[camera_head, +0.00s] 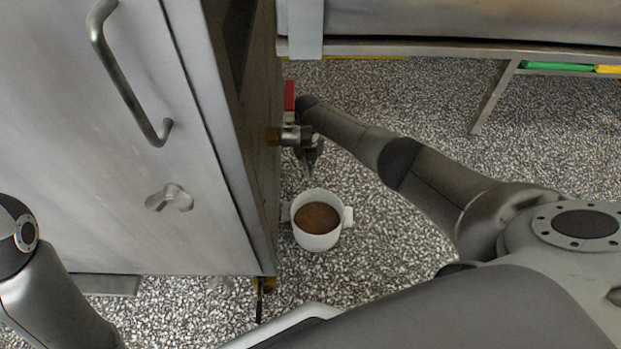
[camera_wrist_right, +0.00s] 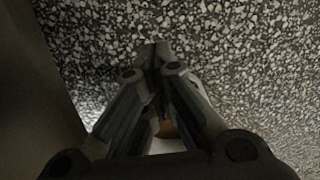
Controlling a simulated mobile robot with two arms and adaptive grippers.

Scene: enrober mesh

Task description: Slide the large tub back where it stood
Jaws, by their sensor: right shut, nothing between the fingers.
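The large tub (camera_head: 331,240) is white, with lugs on its sides and a brown fill (camera_head: 318,217). It stands upright on the speckled floor, close beside the right side of the steel cabinet. My right gripper (camera_head: 309,176) points down just behind and above the tub's far rim; whether it touches the tub I cannot tell. In the right wrist view my right gripper (camera_wrist_right: 155,48) is shut and empty, over speckled floor, and partly hides the tub. My left arm shows at the lower left in the head view, but its gripper is out of view.
The steel cabinet (camera_head: 110,190) with a bar handle (camera_head: 130,75) fills the left. A valve with a red lever (camera_head: 289,96) juts from its side, close to my right wrist. A steel bench (camera_head: 450,48) crosses the back. Open floor (camera_head: 390,240) lies right of the tub.

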